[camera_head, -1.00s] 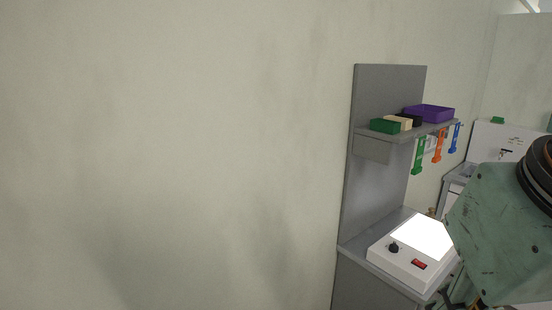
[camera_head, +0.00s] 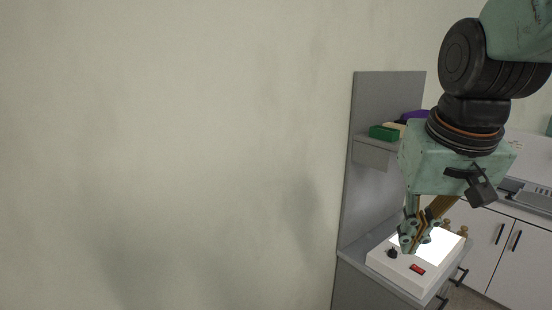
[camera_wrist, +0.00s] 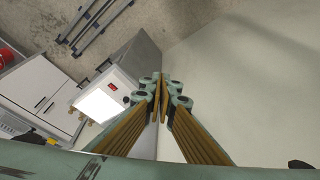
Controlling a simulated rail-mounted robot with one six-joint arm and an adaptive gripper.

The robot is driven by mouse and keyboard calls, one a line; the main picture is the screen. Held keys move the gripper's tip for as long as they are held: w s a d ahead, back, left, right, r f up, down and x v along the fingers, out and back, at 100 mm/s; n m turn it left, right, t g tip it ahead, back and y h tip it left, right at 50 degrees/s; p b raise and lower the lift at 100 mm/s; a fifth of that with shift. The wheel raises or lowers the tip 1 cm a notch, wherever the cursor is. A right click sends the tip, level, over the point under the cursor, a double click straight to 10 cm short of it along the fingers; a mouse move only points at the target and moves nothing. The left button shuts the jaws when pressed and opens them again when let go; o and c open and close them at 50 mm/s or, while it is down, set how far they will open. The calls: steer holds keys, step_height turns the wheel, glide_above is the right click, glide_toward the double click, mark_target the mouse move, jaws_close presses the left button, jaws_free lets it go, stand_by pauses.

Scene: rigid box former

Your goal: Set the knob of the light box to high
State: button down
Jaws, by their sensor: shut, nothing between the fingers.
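The light box (camera_head: 378,260) is a white box with a bright lit panel (camera_head: 446,246), a black knob (camera_head: 392,253) and a red switch (camera_head: 417,269). It sits on the grey bench and also shows in the wrist view (camera_wrist: 99,103). My gripper (camera_head: 407,247) is shut and empty. In the head view it is just right of the knob and covers part of the lit panel. In the wrist view its fingertips (camera_wrist: 161,76) appear right of the box. The knob's pointer and markings are too small to read.
A grey back panel (camera_head: 386,95) rises behind the bench, with a shelf holding a green box (camera_head: 383,132) and a partly hidden purple tray (camera_head: 415,114). White cabinets (camera_head: 505,245) stand to the right. The wall at left is bare.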

steer(key=w+d+f+p, duration=0.1)
steer(key=w+d+f, duration=0.1)
steer(key=w, duration=0.5)
steer(key=w+d+f+p, duration=0.1)
steer(key=w+d, duration=0.2)
steer(key=w, duration=0.4)
steer(key=m+g+p, duration=0.1)
steer(key=m+p, duration=0.2)
steer(key=p, duration=0.2)
glide_above(395, 257)
steer(key=s, duration=0.2)
steer(key=s+x, duration=0.2)
steer(key=x, duration=1)
steer(key=s+f+x, duration=0.1)
steer(key=s+x, duration=0.2)
steer(key=x, duration=0.9)
steer(key=shift+s+a+f+h, duration=0.3)
steer(key=shift+a+f, duration=0.1)
steer(key=shift+a, duration=0.15)
steer(key=shift+f, duration=0.2)
steer(key=shift+s+b+x, duration=0.2)
steer(key=shift+b+x, duration=0.1)
steer(key=shift+x, duration=0.6)
steer(key=shift+s+b+x, duration=0.2)
steer(key=shift+b+x, duration=0.05)
steer(key=shift+x, duration=0.65)
steer(key=shift+a+f+b, duration=0.15)
steer(key=shift+f+b, duration=1)
steer(key=shift+f, duration=0.35)
steer(key=shift+w, duration=0.6)
